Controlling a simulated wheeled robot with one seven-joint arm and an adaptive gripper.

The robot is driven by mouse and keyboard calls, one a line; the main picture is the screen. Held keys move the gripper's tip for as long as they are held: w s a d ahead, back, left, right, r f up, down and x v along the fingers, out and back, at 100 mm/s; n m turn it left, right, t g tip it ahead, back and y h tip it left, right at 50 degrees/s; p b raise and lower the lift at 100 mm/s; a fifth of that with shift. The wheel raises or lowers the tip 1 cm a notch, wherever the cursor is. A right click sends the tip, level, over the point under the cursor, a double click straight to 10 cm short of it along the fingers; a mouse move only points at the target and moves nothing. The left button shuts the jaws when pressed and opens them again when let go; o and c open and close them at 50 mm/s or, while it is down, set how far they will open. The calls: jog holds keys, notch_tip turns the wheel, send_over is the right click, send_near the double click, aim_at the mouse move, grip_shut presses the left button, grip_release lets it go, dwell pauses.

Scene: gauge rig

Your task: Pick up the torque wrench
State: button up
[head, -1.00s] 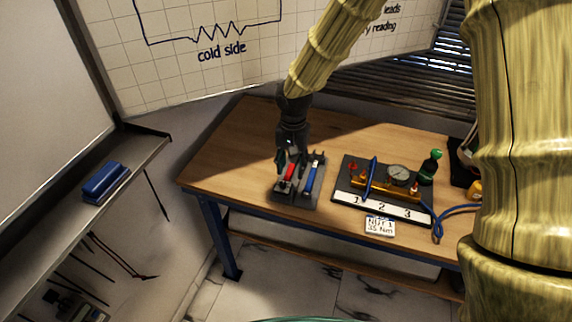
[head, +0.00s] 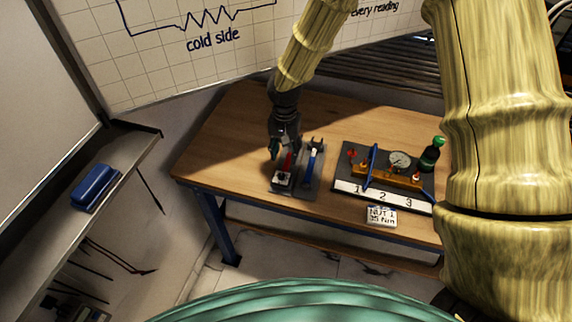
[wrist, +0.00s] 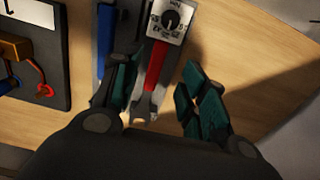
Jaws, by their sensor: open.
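A red-handled wrench (head: 288,162) with a white dial box at its front end lies on a dark grey tray (head: 308,188); I take it for the torque wrench. It also shows in the wrist view (wrist: 155,67), dial box at the top. A blue-handled spanner (head: 310,166) lies beside it, on its right in the head view and on its left in the wrist view (wrist: 106,38). My gripper (head: 283,149) is open and empty over the tray's back part. In the wrist view, its teal fingers (wrist: 162,72) stand on either side of the red handle. Contact cannot be told.
A gauge rig (head: 385,178) with a round gauge and numbers 1, 2, 3 stands right of the tray. A green-topped bottle (head: 431,155) stands behind right. Bare wooden tabletop (head: 222,150) lies left of the tray.

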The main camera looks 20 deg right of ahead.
aim_at(286, 164)
jog(key=shift+d+f+p, duration=0.15)
jog(key=shift+f+p, duration=0.3)
jog(key=shift+f, duration=0.3)
jog(key=shift+d+f+p, duration=0.15)
jog(key=shift+f+p, duration=0.3)
jog(key=shift+f, duration=1.4)
grip_shut()
